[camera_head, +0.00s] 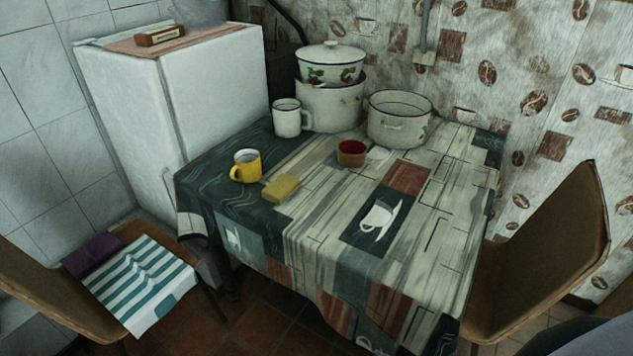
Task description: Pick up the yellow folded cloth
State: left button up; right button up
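The yellow folded cloth (281,188) lies flat on the patterned tablecloth of the table (320,215), near the table's left front side. It is a small, thick rectangle set at a slant. A yellow mug (246,167) stands close behind it to the left, with a small gap between them. Nothing covers the cloth. Neither of my grippers shows in the head view.
A dark red bowl (352,153), white mug (288,118), open pot (398,120) and lidded pot stack (331,95) stand farther back. Chairs flank the table; the left one holds a striped cloth (142,283) and purple cloth (92,254). The table's front right is clear.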

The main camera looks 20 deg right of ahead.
aim_at(283, 187)
jog(key=i+j+z, duration=0.15)
jog(key=z, duration=0.3)
jog(key=i+j+z, duration=0.2)
jog(key=z, duration=0.25)
jog(key=i+j+z, duration=0.1)
jog(key=j+z, duration=0.2)
jog(key=z, duration=0.15)
jog(key=j+z, duration=0.3)
jog(key=z, duration=0.15)
jog(key=i+j, duration=0.05)
